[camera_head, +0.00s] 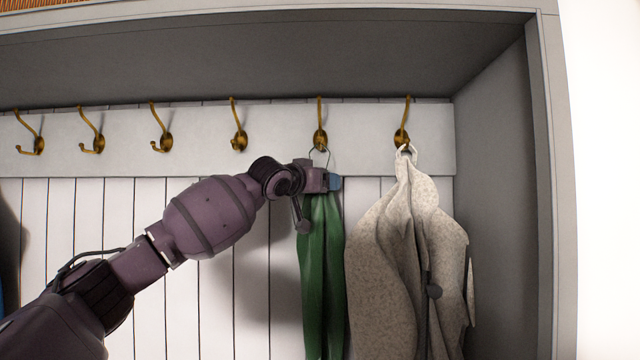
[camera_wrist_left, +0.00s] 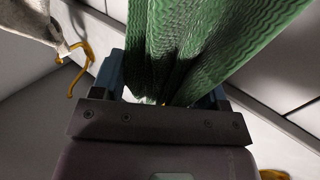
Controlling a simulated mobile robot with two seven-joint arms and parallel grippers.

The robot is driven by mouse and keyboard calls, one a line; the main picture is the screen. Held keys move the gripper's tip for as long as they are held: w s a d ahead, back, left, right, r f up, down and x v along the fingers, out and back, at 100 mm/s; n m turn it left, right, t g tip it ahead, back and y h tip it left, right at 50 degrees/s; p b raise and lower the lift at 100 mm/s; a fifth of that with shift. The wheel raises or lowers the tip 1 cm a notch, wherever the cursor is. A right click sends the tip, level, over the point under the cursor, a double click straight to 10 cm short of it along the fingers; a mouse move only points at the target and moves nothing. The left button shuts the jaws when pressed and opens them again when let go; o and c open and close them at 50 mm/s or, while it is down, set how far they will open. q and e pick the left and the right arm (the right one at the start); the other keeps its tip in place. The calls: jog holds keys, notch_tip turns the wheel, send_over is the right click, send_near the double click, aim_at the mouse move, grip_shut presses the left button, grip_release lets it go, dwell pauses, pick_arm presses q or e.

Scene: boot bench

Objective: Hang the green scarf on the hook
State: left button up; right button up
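The green scarf (camera_head: 322,270) hangs straight down below my left gripper (camera_head: 329,181) in the head view. The gripper is shut on the scarf's top end. In the left wrist view the scarf (camera_wrist_left: 205,45) passes between the two blue-grey fingers (camera_wrist_left: 165,90). A thin wire loop (camera_head: 319,153) rises above the gripper to the lower part of a brass hook (camera_head: 320,138). I cannot tell whether the loop is around the hook or only in front of it. My right gripper is in neither view.
A speckled beige coat (camera_head: 400,250) hangs by its loop from the hook at the right (camera_head: 402,138), close beside the scarf. Several empty brass hooks line the pale rail (camera_head: 200,140) to the left. A grey side wall (camera_head: 500,200) closes the right.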

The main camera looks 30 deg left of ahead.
pick_arm(q)
jog(key=o, duration=0.4)
jog(key=shift+o, duration=0.5)
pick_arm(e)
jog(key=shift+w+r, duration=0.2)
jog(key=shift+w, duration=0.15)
pick_arm(q)
jog(key=shift+s, duration=0.1)
jog(key=s+b, duration=0.3)
jog(key=s, duration=0.7)
jog(key=shift+s+a, duration=0.25)
jog(key=shift+s, duration=0.1)
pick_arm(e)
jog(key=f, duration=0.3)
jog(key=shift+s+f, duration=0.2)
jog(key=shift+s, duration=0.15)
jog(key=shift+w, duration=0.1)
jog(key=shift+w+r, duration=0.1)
